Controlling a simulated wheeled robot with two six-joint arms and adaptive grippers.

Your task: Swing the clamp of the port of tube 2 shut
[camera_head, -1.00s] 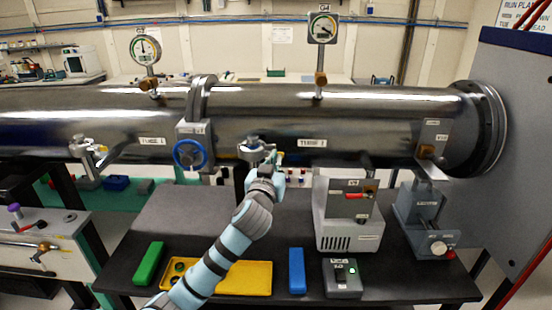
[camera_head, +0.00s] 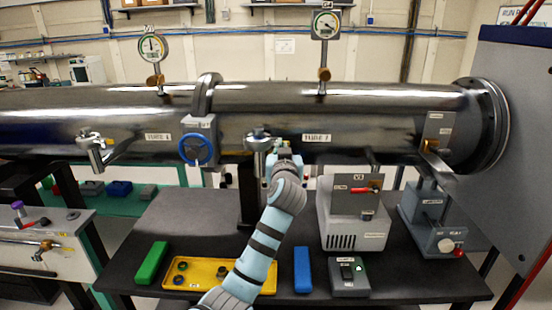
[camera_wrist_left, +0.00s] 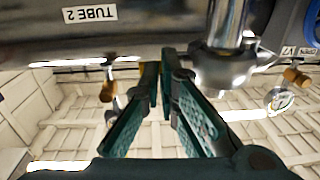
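Tube 2 (camera_head: 370,122) is the right-hand steel tube, labelled "TUBE 2" in the wrist view (camera_wrist_left: 90,14). Its port (camera_head: 259,143) is a short silver stub with a wider flange, near the tube's left end. The port also shows large in the left wrist view (camera_wrist_left: 225,68). Silver clamp parts sit around the flange; how far the clamp is swung is unclear. My left gripper (camera_head: 280,156) is just right of the port in the head view. In the wrist view its green fingers (camera_wrist_left: 161,68) converge with tips almost together, beside the flange. Contact with the clamp cannot be told.
A blue handwheel valve (camera_head: 196,148) is left of the port. Another port (camera_head: 92,148) is on tube 1. Below are a yellow tray (camera_head: 210,272), green block (camera_head: 151,263), blue block (camera_head: 302,269) and grey pump box (camera_head: 352,218). The black bench (camera_head: 195,225) is clear behind the tray.

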